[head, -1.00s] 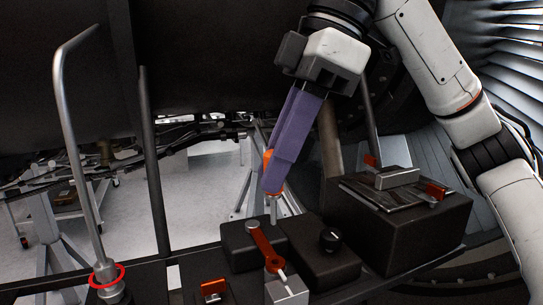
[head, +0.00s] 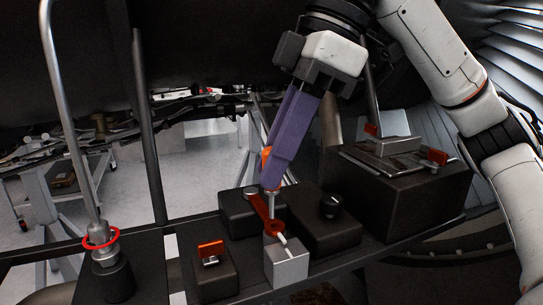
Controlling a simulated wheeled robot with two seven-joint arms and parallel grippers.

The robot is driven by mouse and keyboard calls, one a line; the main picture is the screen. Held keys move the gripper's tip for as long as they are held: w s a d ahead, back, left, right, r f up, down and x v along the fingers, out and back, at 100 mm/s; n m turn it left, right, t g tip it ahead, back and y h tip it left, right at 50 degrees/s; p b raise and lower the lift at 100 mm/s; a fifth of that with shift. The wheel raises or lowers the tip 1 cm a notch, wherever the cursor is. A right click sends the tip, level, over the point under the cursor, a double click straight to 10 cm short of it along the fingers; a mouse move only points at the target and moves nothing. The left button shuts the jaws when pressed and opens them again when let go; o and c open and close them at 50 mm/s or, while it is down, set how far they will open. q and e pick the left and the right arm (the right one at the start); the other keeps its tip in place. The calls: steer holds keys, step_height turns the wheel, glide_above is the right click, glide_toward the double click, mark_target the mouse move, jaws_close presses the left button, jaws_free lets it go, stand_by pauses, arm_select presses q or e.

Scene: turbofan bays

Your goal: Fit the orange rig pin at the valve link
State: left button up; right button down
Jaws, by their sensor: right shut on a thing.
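My right gripper (head: 276,165), with long purple fingers, is shut on the orange rig pin (head: 266,156). The pin's orange part shows beside the fingers, and its grey shank (head: 273,205) points down. The shank's lower end meets the near end of the red valve link (head: 264,211) in the picture, at the top of a light grey block (head: 287,264). I cannot tell whether the tip is in a hole or just above it. The link's far end is at a dark box. My left gripper is not in view.
A dark box with a black knob (head: 330,206) stands right of the link. A small box with a red-orange tab (head: 210,247) stands to its left. A tall grey bent rod with a red ring (head: 101,238) rises at far left. A larger dark box (head: 398,205) stands at right.

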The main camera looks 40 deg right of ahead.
mark_target(278, 192)
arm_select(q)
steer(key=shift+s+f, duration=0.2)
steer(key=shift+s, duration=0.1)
arm_select(e)
steer(key=shift+f, duration=0.1)
arm_select(q)
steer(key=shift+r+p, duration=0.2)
steer(key=shift+p, duration=0.2)
arm_select(e)
steer(key=shift+s+d, duration=0.1)
steer(key=shift+d, duration=0.05)
arm_select(q)
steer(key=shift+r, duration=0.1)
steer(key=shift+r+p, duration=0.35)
steer(key=shift+p, duration=0.1)
